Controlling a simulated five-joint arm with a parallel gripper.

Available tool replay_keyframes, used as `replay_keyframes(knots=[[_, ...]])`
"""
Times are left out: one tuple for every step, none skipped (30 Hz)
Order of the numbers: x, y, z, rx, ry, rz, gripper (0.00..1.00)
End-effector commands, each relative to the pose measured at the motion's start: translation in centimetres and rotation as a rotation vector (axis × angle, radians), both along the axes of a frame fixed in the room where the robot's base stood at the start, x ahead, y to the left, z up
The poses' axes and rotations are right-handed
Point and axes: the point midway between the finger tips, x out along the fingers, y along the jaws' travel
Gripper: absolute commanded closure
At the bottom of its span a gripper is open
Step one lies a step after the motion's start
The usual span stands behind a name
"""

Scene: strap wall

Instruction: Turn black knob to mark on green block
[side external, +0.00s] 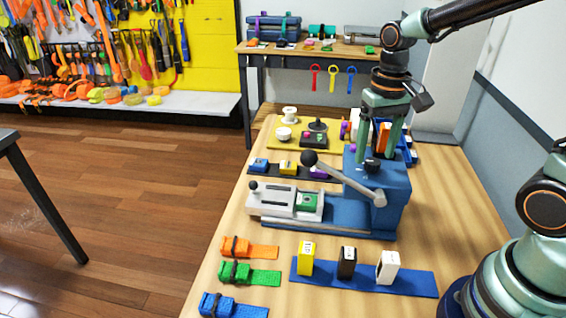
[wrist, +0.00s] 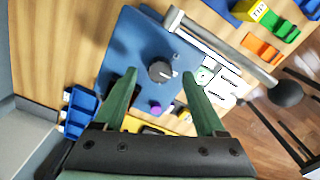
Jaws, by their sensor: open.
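The black knob (side external: 372,165) sits on top of the blue machine (side external: 390,192). In the wrist view the knob (wrist: 160,72) shows a pale pointer line toward the right. A green block (side external: 307,202) lies in the grey slide at the machine's left; it shows partly in the wrist view (wrist: 205,75) beside a grey bar. Its mark is too small to make out. My gripper (side external: 374,157) is open and points down at the knob. In the wrist view its green fingertips (wrist: 159,73) lie left and right of the knob, apart from it; their exact height is unclear.
A grey lever (side external: 345,182) with a black ball crosses the machine's front. A purple button (wrist: 156,107) is near the knob. Blue bins (wrist: 80,112) stand behind. Yellow, black and white boxes stand on a blue strip (side external: 415,284) in front. Straps lie at front left.

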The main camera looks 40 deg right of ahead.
Motion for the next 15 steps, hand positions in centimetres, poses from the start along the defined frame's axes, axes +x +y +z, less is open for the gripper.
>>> replay_keyframes(knots=[[0.0, 0.0, -0.7, 0.000, 0.003, 0.000, 0.28], [0.0, 0.0, -1.0, 0.000, 0.003, 0.000, 0.28], [0.0, 0.0, -1.3, 0.000, 0.003, 0.000, 0.28], [0.0, 0.0, -1.5, 0.000, 0.002, 0.000, 0.28], [0.0, 0.0, -1.6, 0.000, 0.001, 0.000, 0.28], [0.0, 0.0, -1.8, 0.000, 0.001, 0.000, 0.28], [0.0, 0.0, -1.9, 0.000, 0.001, 0.000, 0.28], [0.0, 0.0, -1.9, 0.000, 0.001, 0.000, 0.28], [0.0, 0.0, -2.0, 0.000, 0.000, 0.000, 0.28], [0.0, 0.0, -2.0, 0.000, 0.000, 0.000, 0.28], [0.0, 0.0, -2.0, 0.000, -0.001, 0.000, 0.28], [0.0, 0.0, -2.0, 0.000, -0.001, 0.000, 0.28], [0.0, 0.0, -2.0, 0.000, -0.001, 0.000, 0.28], [0.0, 0.0, -2.0, 0.000, -0.001, 0.000, 0.28], [0.0, 0.0, -2.0, 0.000, -0.001, 0.000, 0.28]])
